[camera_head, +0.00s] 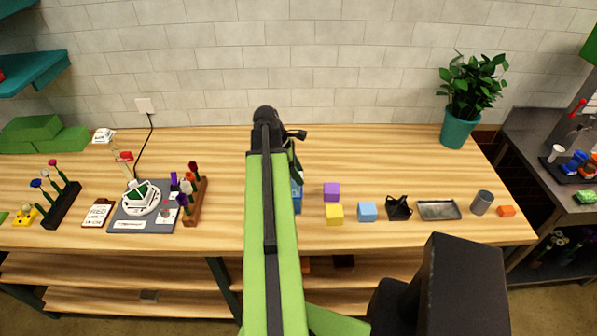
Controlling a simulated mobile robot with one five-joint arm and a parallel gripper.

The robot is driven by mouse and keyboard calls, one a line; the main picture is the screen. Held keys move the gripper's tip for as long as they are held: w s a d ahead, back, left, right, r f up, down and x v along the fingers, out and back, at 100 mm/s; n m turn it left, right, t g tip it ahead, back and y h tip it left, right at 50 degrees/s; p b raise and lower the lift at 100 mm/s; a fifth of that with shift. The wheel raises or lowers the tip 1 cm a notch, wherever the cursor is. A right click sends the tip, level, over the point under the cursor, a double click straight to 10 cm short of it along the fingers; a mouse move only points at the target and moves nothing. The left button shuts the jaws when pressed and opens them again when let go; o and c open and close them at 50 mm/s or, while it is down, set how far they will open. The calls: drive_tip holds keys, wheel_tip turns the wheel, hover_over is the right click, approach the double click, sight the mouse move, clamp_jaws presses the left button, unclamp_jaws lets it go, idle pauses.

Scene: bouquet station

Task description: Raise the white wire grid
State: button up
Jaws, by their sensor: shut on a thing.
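My arm reaches over the wooden table, and my gripper (296,172) points down beside it, mostly hidden behind the green link. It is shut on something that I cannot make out. A blue object (297,197) shows just below it, partly behind the arm; I cannot tell whether they touch. I cannot pick out the white wire grid with certainty. A round white piece (141,198) with a green shape in it sits on a grey mat (120,213) at left, well away from my gripper.
A flower rack (195,205) stands right of the mat, another (63,205) left of it. Purple (331,191), yellow (335,213) and light blue (367,211) blocks, a black stand (399,207), a grey tray (438,210) and a grey cylinder (482,202) stand at right.

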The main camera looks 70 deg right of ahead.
clamp_jaws()
wheel_tip(320, 180, up, 8)
drive_tip(key=p, duration=0.8)
drive_tip(key=shift+r, duration=0.15)
drive_tip(key=shift+d, duration=0.2)
drive_tip(key=o, duration=1.3)
unclamp_jaws()
drive_tip(key=shift+a, duration=0.15)
